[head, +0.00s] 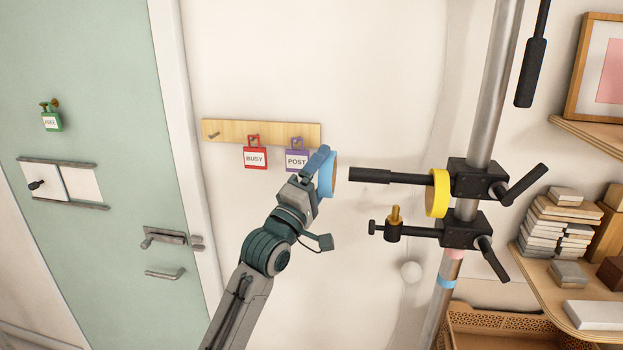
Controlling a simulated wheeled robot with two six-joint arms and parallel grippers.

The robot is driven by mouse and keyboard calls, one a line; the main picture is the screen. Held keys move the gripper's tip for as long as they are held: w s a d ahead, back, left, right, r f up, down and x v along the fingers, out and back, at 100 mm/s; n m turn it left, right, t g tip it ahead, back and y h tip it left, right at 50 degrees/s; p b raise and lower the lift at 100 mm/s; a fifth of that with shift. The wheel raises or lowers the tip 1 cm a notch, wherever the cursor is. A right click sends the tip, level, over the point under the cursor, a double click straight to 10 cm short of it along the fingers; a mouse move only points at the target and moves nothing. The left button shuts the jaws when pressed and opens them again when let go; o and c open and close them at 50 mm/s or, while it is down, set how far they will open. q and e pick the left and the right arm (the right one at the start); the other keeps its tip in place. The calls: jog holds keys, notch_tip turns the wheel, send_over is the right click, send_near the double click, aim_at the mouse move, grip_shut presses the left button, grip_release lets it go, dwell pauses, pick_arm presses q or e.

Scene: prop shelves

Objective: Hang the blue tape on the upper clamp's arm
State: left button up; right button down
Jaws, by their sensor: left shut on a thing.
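The blue tape (327,175) is a roll seen nearly edge-on in the head view. My left gripper (321,166) is shut on its left side and holds it in the air. The upper clamp (472,179) sits on a steel pole. Its black arm (372,176) points left, and its free tip is a little right of the tape, with a gap in the picture. A yellow tape roll (438,193) hangs around that arm close to the clamp body. My right gripper is not in view.
A lower clamp (466,230) with a short arm and brass pin sits just below. A wooden peg rail (262,132) holds red BUSY (255,157) and purple POST (297,160) tags behind the gripper. Shelves (560,285) with blocks stand right; a green door (105,150) is left.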

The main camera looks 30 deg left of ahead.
aim_at(365, 182)
pick_arm(q)
jog(key=shift+w+d+b, duration=0.3)
jog(key=shift+d+b, duration=0.25)
jog(key=shift+d, duration=0.5)
jog(key=shift+w+d+b, duration=0.3)
jog(key=shift+d+b, duration=0.25)
jog(key=shift+d, duration=0.5)
jog(key=shift+w+d+b, duration=0.3)
jog(key=shift+d+b, duration=0.25)
jog(key=shift+d, duration=0.5)
jog(key=shift+w+d+b, duration=0.15)
jog(key=shift+d+b, duration=0.15)
jog(key=shift+d, duration=0.3)
jog(key=shift+w+d+b, duration=0.15)
jog(key=shift+d+b, duration=0.1)
jog(key=shift+d, duration=0.3)
jog(key=shift+f, duration=0.5)
jog(key=shift+a+f, duration=0.1)
jog(key=shift+f, duration=0.1)
jog(key=o, duration=0.8)
jog(key=shift+s+f+b, duration=0.1)
jog(key=shift+b, duration=0.2)
